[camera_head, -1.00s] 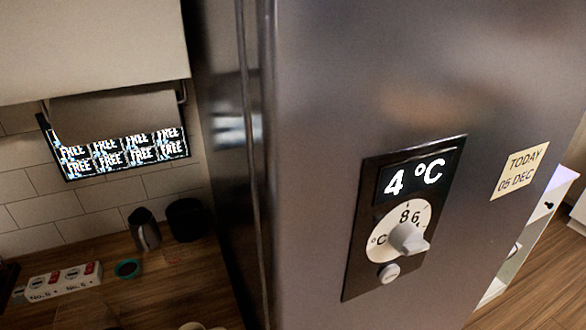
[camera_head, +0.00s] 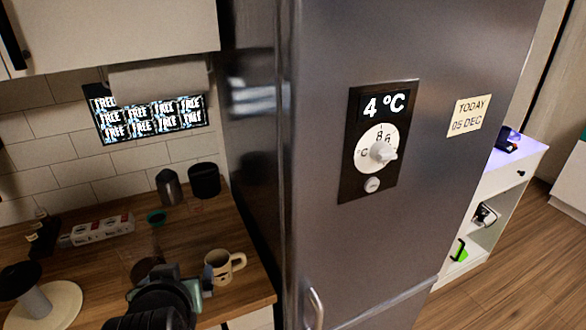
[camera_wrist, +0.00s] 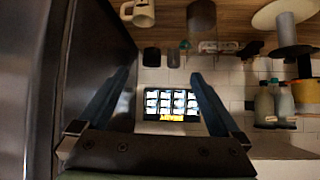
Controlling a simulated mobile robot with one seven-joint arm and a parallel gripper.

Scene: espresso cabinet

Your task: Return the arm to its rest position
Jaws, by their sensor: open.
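My gripper (camera_wrist: 160,85) is open in the wrist view, its two blue-grey fingers spread with nothing between them. Beyond the fingers are the tiled wall and a lit screen (camera_wrist: 172,104). A dark part of my arm shows at the bottom of the head view, over the wooden counter (camera_head: 225,222) and left of a cream mug (camera_head: 219,267). The fingertips cannot be made out clearly there. The wrist view appears upside down, with the counter at its top.
A tall steel fridge (camera_head: 330,250) stands right of the counter; its dark side lies close to my gripper in the wrist view. A power strip (camera_head: 97,231), dark canisters (camera_head: 205,180) and a round white stand (camera_head: 48,305) occupy the counter. Open floor (camera_head: 510,255) lies at right.

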